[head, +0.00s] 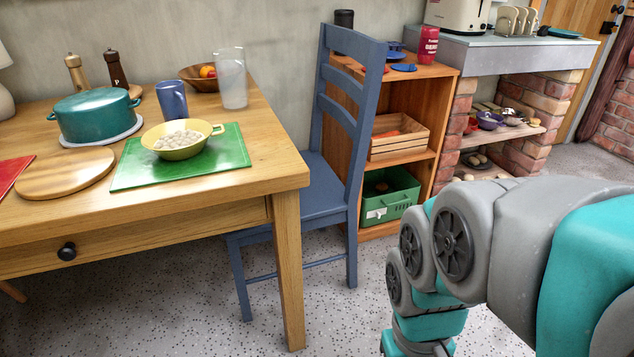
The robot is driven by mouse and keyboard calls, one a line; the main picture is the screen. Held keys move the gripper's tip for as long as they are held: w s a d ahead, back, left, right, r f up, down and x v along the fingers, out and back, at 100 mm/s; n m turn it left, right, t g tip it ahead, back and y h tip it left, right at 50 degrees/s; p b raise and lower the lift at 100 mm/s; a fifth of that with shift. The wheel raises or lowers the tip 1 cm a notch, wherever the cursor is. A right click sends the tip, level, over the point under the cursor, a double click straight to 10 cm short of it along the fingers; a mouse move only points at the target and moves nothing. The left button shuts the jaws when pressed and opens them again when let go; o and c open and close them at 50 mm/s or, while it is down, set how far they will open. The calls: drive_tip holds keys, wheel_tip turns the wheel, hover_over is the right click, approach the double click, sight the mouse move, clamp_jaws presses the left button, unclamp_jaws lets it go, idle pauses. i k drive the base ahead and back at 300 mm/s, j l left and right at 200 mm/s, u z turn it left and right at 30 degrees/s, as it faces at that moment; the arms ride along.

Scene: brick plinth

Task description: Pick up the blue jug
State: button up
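A blue jug (172,100) stands upright on the wooden table (270,152), towards the back. It is behind the yellow bowl (183,152) of pale round items and left of a clear pitcher (231,78). Its lower part is close behind the bowl's rim; I cannot tell if they touch. My arm is at the lower right, over the floor and well apart from the jug. The arm runs down out of the picture, and my gripper's fingers do not show.
The yellow bowl sits on a green mat (225,160). A teal pot (97,115), a round wooden board (66,173) and a wooden fruit bowl (203,80) share the table. A blue chair (330,195) stands at its right side. Speckled floor (335,320) is open in front.

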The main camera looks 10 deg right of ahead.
sight(170, 94)
drive_tip(key=i+j+z, duration=0.25)
drive_tip(key=j, duration=0.8)
drive_tip(key=j+z, duration=0.3)
drive_tip(key=j, duration=0.7)
